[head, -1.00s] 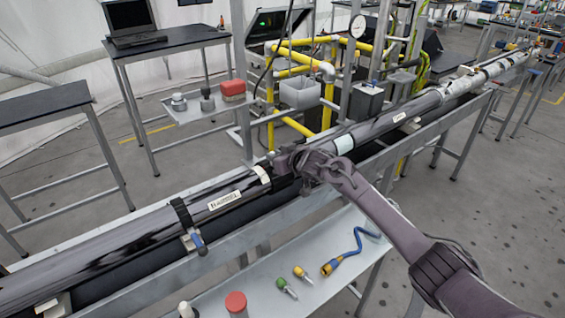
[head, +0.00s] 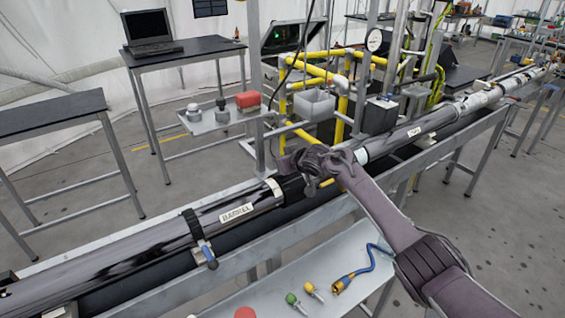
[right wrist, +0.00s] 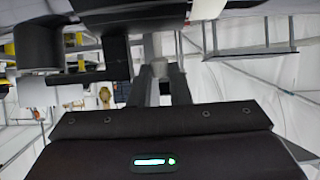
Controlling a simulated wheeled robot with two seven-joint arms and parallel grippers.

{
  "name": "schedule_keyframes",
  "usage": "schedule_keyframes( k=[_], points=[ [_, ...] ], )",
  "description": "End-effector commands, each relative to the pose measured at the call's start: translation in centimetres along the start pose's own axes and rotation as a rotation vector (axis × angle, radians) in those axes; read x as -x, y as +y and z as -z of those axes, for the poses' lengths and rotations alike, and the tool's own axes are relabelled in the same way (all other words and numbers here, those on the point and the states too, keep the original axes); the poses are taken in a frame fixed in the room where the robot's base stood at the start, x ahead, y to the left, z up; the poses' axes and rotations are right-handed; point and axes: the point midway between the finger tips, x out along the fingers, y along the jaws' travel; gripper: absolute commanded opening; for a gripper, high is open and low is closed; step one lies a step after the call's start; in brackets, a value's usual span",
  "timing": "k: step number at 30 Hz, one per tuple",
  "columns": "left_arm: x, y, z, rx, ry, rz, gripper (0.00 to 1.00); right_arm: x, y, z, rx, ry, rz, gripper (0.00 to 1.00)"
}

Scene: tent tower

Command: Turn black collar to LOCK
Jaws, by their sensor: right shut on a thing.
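A long dark tube with a "BARREL" label (head: 237,213) lies along a grey metal rail. The black collar (head: 292,187) sits around the tube, just right of a pale band (head: 273,187). My right gripper (head: 303,168) is at the collar, shut on part of it; the arm hides much of the contact. In the right wrist view, my fingers (right wrist: 161,82) reach up to a dark part (right wrist: 110,12) that looks like the collar. I cannot read a LOCK mark. My left gripper is in neither view.
A black clamp with a blue handle (head: 205,250) holds the tube at left. A grey tray (head: 300,270) in front carries a blue hose (head: 362,270) and small green and yellow tools. Yellow piping (head: 320,75) and a grey bin (head: 313,104) stand behind.

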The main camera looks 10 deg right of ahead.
Motion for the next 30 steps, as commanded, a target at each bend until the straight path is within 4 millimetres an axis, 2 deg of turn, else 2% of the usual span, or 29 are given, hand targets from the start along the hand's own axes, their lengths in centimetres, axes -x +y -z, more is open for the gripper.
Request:
schedule_keyframes(
  k=[1, 6, 7, 9, 20, 30],
  points=[
    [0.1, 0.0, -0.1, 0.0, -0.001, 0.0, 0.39, 0.3, 0.1, 1.3, -0.002, 0.027, -0.001, 0.0],
    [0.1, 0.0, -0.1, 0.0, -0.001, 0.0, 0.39, 0.3, 0.1, 1.4, -0.002, 0.029, -0.001, 0.0],
    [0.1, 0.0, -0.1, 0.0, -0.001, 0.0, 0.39, 0.3, 0.1, 1.4, -0.002, 0.029, -0.001, 0.21],
    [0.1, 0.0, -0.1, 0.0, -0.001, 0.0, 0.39, 0.3, 0.1, 1.3, -0.002, 0.025, -0.001, 0.26],
    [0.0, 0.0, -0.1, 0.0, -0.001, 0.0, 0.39, 0.5, 0.1, 0.6, -0.001, 0.014, -0.001, 0.26],
    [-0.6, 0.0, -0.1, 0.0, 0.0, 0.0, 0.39, 4.4, 0.0, 0.5, -0.001, 0.016, 0.0, 0.26]
  ],
)
